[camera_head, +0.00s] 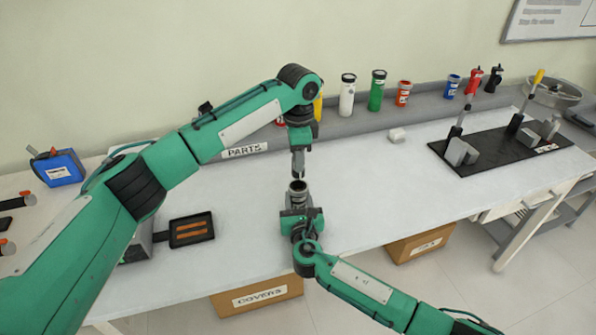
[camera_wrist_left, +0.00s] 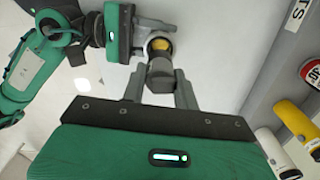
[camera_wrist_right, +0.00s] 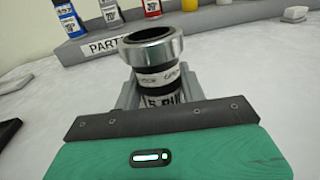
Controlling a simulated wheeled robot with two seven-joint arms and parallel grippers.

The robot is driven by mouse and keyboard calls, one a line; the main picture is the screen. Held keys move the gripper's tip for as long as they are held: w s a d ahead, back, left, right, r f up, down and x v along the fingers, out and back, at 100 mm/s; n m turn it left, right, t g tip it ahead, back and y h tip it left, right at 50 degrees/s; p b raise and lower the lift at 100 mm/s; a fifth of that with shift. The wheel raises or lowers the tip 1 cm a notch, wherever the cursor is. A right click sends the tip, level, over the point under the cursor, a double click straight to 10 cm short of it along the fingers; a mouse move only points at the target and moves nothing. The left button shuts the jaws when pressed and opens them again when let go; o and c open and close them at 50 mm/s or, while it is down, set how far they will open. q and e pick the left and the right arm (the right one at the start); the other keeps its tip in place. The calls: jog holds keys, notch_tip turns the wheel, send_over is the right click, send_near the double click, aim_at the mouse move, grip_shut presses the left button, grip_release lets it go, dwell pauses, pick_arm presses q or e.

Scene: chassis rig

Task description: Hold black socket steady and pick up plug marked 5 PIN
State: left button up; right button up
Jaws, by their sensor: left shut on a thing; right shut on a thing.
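My left gripper (camera_head: 298,170) points down over the bench and is shut on a small dark grey cylindrical plug (camera_wrist_left: 160,72). Any marking on the plug cannot be read. Just below it, my right gripper (camera_head: 299,205) is shut on an upright black socket (camera_head: 298,187) with a broad silver ring and an open top. In the right wrist view the socket (camera_wrist_right: 155,62) carries a pale label, partly hidden by the gripper, that seems to read 5 PIN. The left wrist view shows a yellow inside in the socket's ring (camera_wrist_left: 160,45). The plug looks close above the socket; the exact gap is unclear.
A black fixture plate (camera_head: 480,152) with clamps lies at the right, and a small white part (camera_head: 397,135) lies near the back ledge. Bottles, including a green one (camera_head: 377,90), stand along the ledge. A black tray (camera_head: 191,230) lies at left.

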pick_arm(q)
jog(key=shift+r, duration=1.7)
pick_arm(e)
jog(key=o, duration=1.2)
jog(key=shift+o, duration=0.2)
jog(key=s, duration=0.4)
jog(key=s+d, duration=0.1)
jog(key=s, duration=0.7)
jog(key=shift+d, duration=0.25)
pick_arm(q)
jog(key=shift+f, duration=0.1)
